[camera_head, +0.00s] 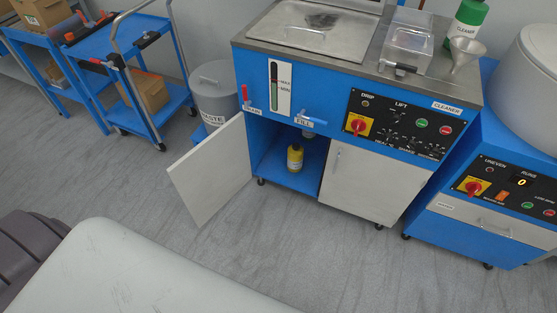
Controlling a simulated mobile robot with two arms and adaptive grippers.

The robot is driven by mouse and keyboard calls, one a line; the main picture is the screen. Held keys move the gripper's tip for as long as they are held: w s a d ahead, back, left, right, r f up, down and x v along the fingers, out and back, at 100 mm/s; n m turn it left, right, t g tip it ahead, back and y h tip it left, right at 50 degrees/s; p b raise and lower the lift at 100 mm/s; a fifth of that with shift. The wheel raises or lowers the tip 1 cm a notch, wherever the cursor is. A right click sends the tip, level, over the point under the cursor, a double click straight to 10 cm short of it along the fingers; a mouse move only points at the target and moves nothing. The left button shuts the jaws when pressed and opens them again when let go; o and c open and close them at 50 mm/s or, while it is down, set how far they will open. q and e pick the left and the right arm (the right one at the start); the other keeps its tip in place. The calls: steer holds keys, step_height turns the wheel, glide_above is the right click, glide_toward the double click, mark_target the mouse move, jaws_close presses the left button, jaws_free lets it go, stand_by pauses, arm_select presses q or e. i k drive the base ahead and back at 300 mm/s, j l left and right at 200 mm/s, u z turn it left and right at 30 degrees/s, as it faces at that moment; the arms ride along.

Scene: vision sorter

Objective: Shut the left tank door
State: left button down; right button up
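The left tank door (212,172) is a pale grey panel on the blue cleaner cabinet (330,75). It stands wide open, swung out toward the front left, hinged at the cabinet's left edge. The open compartment behind it shows a blue floor and a yellow bottle (295,158) with a dark cap. The right tank door (365,182) is shut. Neither of my grippers is in view.
A grey waste bin (217,95) stands just behind the open door. Blue carts (125,65) with boxes are at the upper left. A second blue machine (500,180) stands at right. The grey floor before the cabinet is clear; a large pale rounded surface fills the lower left.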

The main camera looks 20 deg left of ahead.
mark_target(208, 176)
steer(key=j+z, duration=1.15)
steer(key=k+j+z, duration=0.15)
steer(key=j+z, duration=0.25)
steer(key=k+j, duration=0.15)
steer(key=j, duration=0.25)
steer(key=k+j, duration=0.2)
steer(key=j, duration=0.2)
steer(key=k+j, duration=0.15)
steer(key=j, duration=0.25)
steer(key=k+j, duration=0.2)
steer(key=j, duration=0.2)
steer(key=k+j, duration=0.15)
steer(key=j, duration=0.25)
steer(key=k+j, duration=0.15)
steer(key=j, duration=0.25)
steer(key=k+j, duration=0.2)
steer(key=j, duration=0.2)
